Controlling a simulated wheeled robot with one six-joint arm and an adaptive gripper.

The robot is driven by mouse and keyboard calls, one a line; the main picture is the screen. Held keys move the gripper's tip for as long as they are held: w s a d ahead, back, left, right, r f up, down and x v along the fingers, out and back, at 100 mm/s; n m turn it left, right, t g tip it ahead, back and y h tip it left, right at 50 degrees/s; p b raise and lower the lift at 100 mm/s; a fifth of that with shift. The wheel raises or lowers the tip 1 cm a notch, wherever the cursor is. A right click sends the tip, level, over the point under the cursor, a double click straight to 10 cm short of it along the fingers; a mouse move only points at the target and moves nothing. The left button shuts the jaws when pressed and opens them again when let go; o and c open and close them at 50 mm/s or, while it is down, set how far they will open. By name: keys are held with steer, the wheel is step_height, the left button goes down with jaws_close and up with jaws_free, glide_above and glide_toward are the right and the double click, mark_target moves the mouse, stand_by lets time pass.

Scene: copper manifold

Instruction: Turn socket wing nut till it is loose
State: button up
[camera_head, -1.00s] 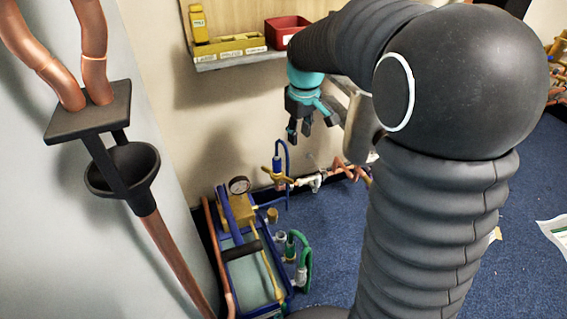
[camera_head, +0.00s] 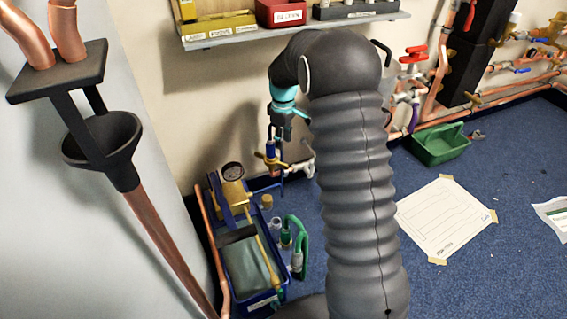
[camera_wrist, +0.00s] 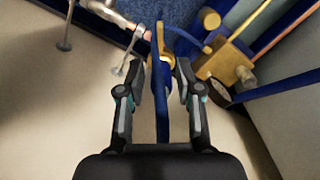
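The brass wing nut (camera_head: 271,161) sits by the wall at the end of a blue hose, just below my gripper (camera_head: 277,136) in the head view. In the wrist view the brass wing nut (camera_wrist: 160,37) shows beyond the fingertips, its wings seen nearly edge-on. My gripper (camera_wrist: 160,75) is open. The blue hose (camera_wrist: 162,105) runs between its two fingers, with a gap visible on both sides. The fingertips are close to the nut; I cannot tell whether they touch it. My fingers partly hide the nut in the head view.
A shelf (camera_head: 300,27) with bins hangs above. White and copper pipework (camera_wrist: 108,12) runs along the wall beside the nut. The blue floor holds a taped paper sheet (camera_head: 440,218) and a green crate (camera_head: 440,145).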

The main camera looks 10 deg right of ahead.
mark_target(283, 164)
step_height(283, 164, down, 10)
steer(key=shift+f+b, duration=0.15)
steer(key=shift+b, duration=0.55)
jaws_close()
